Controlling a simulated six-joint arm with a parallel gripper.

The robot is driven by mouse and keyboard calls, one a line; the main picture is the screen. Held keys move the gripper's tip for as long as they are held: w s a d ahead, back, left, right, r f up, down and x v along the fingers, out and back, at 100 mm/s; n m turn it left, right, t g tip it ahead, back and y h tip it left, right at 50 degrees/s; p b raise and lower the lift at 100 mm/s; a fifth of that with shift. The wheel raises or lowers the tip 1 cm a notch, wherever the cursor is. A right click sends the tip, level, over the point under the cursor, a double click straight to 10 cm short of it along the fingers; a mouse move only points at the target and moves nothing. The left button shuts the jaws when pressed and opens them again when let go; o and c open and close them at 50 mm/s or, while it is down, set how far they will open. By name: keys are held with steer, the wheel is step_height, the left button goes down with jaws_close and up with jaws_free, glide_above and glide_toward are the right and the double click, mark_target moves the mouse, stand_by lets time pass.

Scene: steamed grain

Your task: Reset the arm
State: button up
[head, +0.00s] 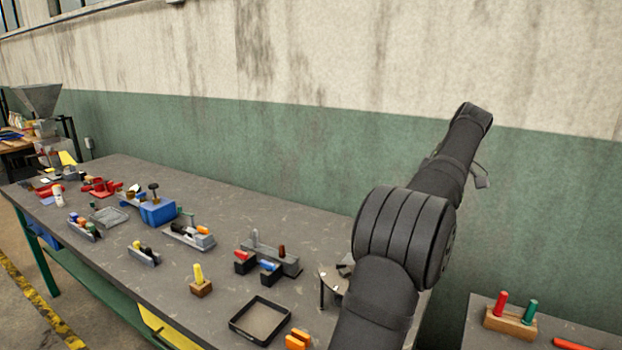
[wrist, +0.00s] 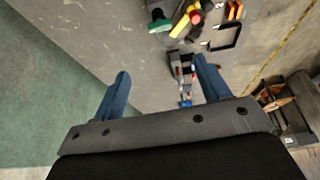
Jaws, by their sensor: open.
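My gripper (wrist: 161,68) shows in the wrist view with its two blue fingers spread wide apart. It is open, and nothing is between the fingers at close range. The workbench and its items lie below and beyond the fingertips. In the head view my dark grey arm (head: 404,237) rises from the bottom, bends at a large rounded joint and reaches up and right in front of the green and cream wall. The gripper's fingers cannot be made out in the head view, where the arm's own links hide most of that end.
A long grey workbench (head: 236,190) carries a black-rimmed tray (head: 234,329), a blue box (head: 158,211), a wooden block with a yellow peg (head: 200,287) and several small holders. At right, a second surface bears a wooden block with red and green pegs (head: 510,323). The wall stands close behind.

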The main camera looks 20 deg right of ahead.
steer(key=shift+f, duration=0.1)
steer(key=x, duration=1.7)
steer(key=shift+w+a+f, duration=0.1)
steer(key=shift+w, duration=0.1)
steer(key=shift+a+f, duration=0.1)
steer(key=shift+f, duration=0.1)
steer(key=shift+s+r+m+t, duration=0.1)
steer(key=shift+m+t, duration=0.1)
steer(key=shift+m, duration=0.25)
steer(key=shift+r+m+t, duration=0.15)
steer(key=shift+m+t, duration=0.05)
steer(key=shift+m, duration=0.25)
steer(key=m+h, duration=0.1)
steer(key=m, duration=0.2)
steer(key=m+h, duration=0.2)
steer(key=m, duration=0.1)
steer(key=shift+a+m+t, duration=0.15)
steer(key=shift+m+t, duration=0.25)
steer(key=m+h, duration=0.1)
steer(key=m, duration=0.4)
steer(key=shift+a+g+h, duration=0.1)
steer(key=shift+g+h, duration=0.2)
steer(key=shift+h, duration=0.1)
steer(key=shift+m+h, duration=0.6)
steer(key=shift+m, duration=1)
